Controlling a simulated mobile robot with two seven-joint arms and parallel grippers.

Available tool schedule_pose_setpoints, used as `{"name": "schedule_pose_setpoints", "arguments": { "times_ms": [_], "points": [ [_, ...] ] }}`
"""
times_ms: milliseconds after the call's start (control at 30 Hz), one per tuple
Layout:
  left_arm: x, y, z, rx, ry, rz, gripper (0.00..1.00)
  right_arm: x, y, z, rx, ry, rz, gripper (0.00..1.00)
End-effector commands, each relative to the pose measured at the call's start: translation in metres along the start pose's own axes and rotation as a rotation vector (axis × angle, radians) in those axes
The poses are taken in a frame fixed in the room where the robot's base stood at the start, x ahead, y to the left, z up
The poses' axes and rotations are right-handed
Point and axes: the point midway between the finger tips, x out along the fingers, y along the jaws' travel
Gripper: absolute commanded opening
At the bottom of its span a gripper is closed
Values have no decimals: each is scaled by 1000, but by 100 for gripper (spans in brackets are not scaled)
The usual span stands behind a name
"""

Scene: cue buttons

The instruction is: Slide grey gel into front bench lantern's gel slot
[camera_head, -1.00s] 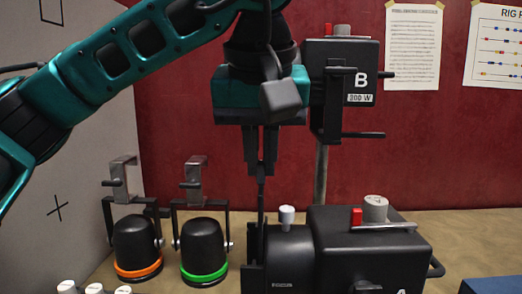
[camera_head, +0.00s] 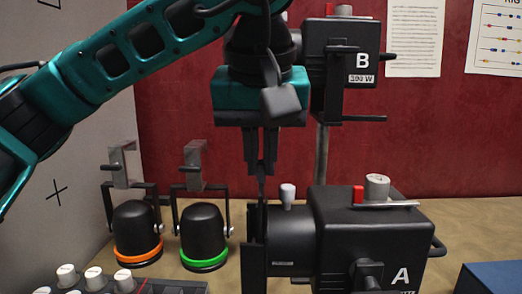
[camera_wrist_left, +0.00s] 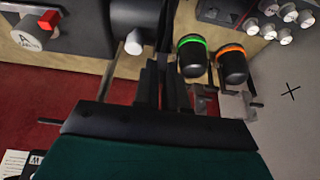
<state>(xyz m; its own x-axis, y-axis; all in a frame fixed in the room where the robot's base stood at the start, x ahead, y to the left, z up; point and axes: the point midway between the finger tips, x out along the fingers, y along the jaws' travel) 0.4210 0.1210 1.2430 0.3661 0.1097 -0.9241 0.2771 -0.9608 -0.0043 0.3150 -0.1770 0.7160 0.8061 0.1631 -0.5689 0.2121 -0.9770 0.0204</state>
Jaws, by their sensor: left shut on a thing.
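The black bench lantern marked A (camera_head: 370,240) stands at the front right, its snout facing left; it also shows in the left wrist view (camera_wrist_left: 75,25). A dark upright slot holder (camera_head: 252,262) is at the snout's left end. My left gripper (camera_head: 261,168) points down above it, shut on a thin dark sheet (camera_head: 262,190) seen edge-on, likely the gel. The sheet's lower part runs down at the holder; how deep it sits inside is hidden. In the left wrist view the gripper fingers (camera_wrist_left: 162,88) are beside the snout. My right gripper is not in view.
Lantern B (camera_head: 340,60) is on a stand behind. Two small black lamps, orange-ringed (camera_head: 137,230) and green-ringed (camera_head: 204,235), stand left of the holder. A knobbed panel (camera_head: 95,280) is at front left, and a blue box (camera_head: 495,278) at front right.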

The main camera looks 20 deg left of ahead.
Motion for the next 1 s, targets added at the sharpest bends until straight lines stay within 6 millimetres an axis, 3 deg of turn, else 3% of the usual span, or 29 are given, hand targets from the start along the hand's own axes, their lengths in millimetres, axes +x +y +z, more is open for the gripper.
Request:
{"name": "schedule_pose_setpoints", "arguments": {
  "times_ms": [1000],
  "points": [
    [29,0,12,-1,0,1,0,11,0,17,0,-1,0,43]
  ]
}}
